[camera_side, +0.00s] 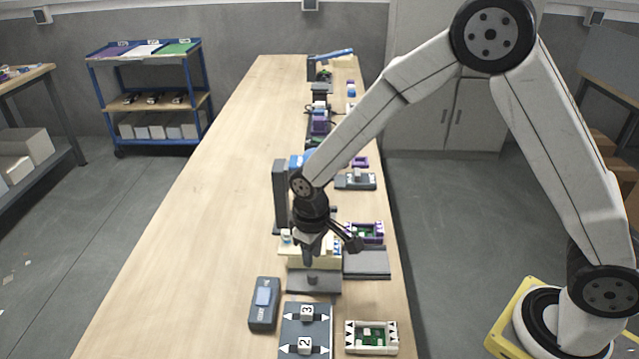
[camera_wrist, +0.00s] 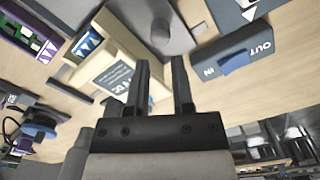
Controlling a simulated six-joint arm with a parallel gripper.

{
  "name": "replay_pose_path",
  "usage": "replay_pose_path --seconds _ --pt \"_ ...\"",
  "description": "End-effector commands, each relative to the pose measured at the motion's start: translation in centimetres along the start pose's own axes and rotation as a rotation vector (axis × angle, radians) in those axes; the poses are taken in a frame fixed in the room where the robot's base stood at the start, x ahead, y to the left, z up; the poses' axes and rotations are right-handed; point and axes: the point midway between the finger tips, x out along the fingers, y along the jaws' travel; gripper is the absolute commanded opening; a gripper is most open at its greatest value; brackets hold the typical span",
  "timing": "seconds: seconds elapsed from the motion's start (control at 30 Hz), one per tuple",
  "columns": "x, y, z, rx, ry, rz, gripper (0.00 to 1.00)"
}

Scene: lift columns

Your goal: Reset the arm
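My gripper (camera_side: 308,258) points down over the work row in the side view, just by a beige box (camera_side: 328,262). In the wrist view my gripper (camera_wrist: 161,63) has its two dark fingers apart with nothing between them, so it is open. The beige box (camera_wrist: 88,75), with a dark label, lies left of the fingers there. A grey plate with a round knob (camera_side: 313,281) is in front of the gripper in the side view; the knob also shows in the wrist view (camera_wrist: 161,32). My arm reaches in from the right, bent at a high elbow.
A dark switch box (camera_side: 264,304) marked IN and OUT, an arrow panel (camera_side: 318,328) with blocks 2 and 3, and a white-framed board tray (camera_side: 350,336) lie in front. A tall dark column (camera_side: 280,198) stands behind the gripper. The table's left side (camera_side: 190,240) is clear.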

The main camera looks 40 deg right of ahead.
Motion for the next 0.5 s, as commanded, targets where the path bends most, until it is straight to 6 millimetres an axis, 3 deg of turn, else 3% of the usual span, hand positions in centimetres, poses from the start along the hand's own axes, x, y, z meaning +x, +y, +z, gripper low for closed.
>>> replay_pose_path --seconds 0.27,0.5 --pt "-0.6 0.6 0.6 0.013 0.011 0.000 0.29" --pt "-2.8 2.8 3.1 0.067 0.058 0.001 0.29"
